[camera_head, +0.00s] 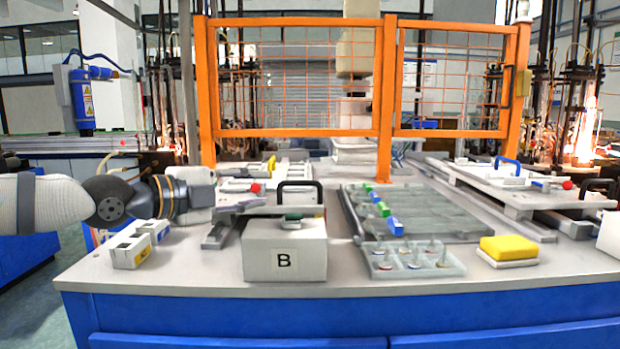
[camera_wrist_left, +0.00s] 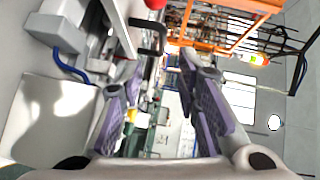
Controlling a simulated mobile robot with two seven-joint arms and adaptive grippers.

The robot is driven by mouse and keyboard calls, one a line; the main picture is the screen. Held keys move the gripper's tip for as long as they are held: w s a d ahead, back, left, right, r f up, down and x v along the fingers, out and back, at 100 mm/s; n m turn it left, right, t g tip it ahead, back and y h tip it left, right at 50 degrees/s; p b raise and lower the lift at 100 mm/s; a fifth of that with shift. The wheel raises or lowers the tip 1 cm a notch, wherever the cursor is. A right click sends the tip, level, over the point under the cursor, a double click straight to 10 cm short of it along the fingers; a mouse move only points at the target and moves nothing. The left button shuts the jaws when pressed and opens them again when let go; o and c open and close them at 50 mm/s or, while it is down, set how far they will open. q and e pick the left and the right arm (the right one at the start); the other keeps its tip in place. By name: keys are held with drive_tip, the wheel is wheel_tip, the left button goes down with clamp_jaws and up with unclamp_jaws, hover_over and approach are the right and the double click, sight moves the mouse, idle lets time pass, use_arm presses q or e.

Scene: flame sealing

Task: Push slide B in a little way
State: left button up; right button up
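The white box with the letter B (camera_head: 285,251) stands at the front of the table, left of the middle. A black handle (camera_head: 318,187) rises just behind it, at the slide's near end; the slide's rails (camera_head: 219,235) run back on the left. My left gripper (camera_head: 262,203) reaches in from the left, beside the handle and above the rear of the box. In the left wrist view its two purple-padded fingers (camera_wrist_left: 165,105) are apart with nothing between them. The black handle also shows there (camera_wrist_left: 149,38), beyond the fingertips; contact is not visible. My right gripper is out of view.
A grey tray (camera_head: 465,228) with blue and green clips lies in the middle. A clear compartment tray (camera_head: 413,268) and a yellow sponge (camera_head: 508,248) sit at the front. White holders (camera_head: 139,245) stand left. An orange fence (camera_head: 300,131) closes the back.

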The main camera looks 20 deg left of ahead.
sight(298, 183)
use_arm(q)
drive_tip(key=b+x, duration=0.1)
drive_tip(key=x, duration=0.2)
drive_tip(key=b+x, duration=0.1)
drive_tip(key=x, duration=0.3)
drive_tip(key=b+x, duration=0.1)
drive_tip(key=x, duration=0.3)
drive_tip(key=shift+s+d+f, duration=0.1)
drive_tip(key=shift+f, duration=0.2)
drive_tip(key=shift+w+d+r, duration=0.1)
drive_tip(key=shift+w+d, duration=0.1)
drive_tip(key=shift+w, duration=0.05)
drive_tip(key=shift+w+d+r, duration=0.1)
drive_tip(key=shift+w+r, duration=0.05)
drive_tip(key=shift+r, duration=0.05)
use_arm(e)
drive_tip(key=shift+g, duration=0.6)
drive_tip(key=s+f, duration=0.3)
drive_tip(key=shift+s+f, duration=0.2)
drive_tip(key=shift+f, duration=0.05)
use_arm(q)
clamp_jaws()
